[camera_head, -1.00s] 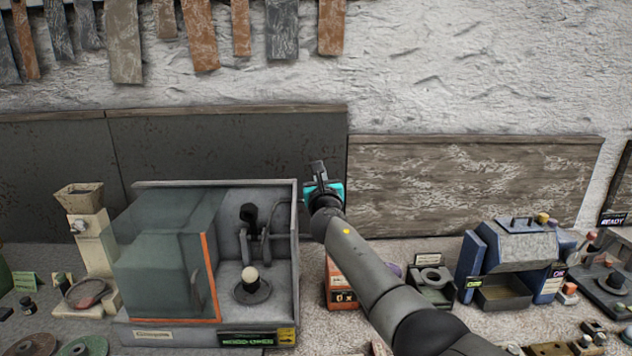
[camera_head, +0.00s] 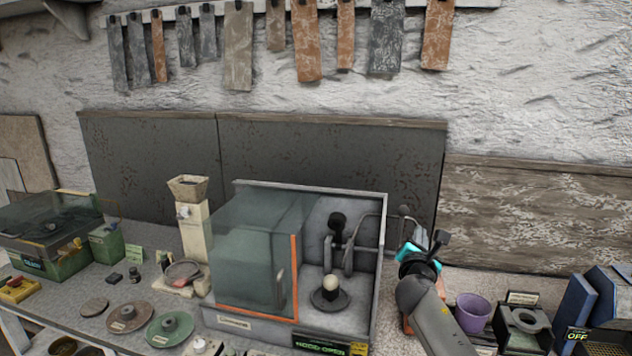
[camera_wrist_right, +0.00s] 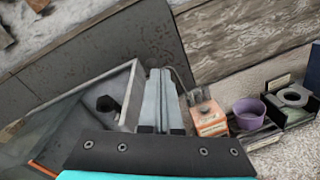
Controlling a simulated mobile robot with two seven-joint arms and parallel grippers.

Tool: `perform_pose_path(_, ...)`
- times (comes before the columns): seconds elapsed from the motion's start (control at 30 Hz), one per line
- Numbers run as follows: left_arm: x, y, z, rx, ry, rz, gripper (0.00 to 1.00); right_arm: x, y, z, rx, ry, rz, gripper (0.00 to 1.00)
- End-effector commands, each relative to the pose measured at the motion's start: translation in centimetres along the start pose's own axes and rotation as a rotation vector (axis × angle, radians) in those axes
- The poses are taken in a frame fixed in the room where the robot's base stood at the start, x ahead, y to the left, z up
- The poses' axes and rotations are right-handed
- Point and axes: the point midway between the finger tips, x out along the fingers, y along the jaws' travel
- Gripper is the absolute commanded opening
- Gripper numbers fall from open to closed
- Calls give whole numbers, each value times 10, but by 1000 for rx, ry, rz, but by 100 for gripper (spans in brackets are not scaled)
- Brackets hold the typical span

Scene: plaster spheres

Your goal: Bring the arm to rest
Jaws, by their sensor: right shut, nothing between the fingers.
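My right gripper (camera_head: 434,244) stands in the head view just right of the glass-fronted hood, above the bench, with its arm coming up from below. Its fingers are shut with nothing between them; the wrist view shows them (camera_wrist_right: 161,100) side by side. In the wrist view the hood's side wall is close to the left of the fingers. My left gripper is not in either view.
The open hood (camera_head: 380,260) holds a pale sphere (camera_head: 331,283) on a round stand. A purple cup (camera_head: 473,311) and a block with a ring (camera_head: 522,325) stand right of my arm. An orange box (camera_wrist_right: 208,118) is close to the fingers. Discs lie at left.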

Motion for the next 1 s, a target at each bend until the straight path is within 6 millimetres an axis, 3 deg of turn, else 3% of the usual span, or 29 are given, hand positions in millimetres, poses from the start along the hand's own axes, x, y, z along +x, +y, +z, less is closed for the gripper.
perform_pose_path(0.03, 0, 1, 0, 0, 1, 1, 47, -17, -16, -18, 122, 33, -43, 0)
perform_pose_path(0.2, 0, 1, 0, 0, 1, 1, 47, -75, -66, -66, 531, 122, -220, 0)
perform_pose_path(0.37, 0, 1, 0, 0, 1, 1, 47, -141, -107, -106, 889, 188, -422, 0)
perform_pose_path(0.5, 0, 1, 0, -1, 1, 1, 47, -207, -136, -132, 1173, 225, -629, 0)
perform_pose_path(0.7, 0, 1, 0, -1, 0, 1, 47, -307, -164, -154, 1513, 237, -958, 0)
perform_pose_path(0.8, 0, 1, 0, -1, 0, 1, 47, -347, -170, -157, 1622, 225, -1096, 0)
perform_pose_path(1.0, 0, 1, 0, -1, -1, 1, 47, -405, -174, -154, 1758, 195, -1301, 0)
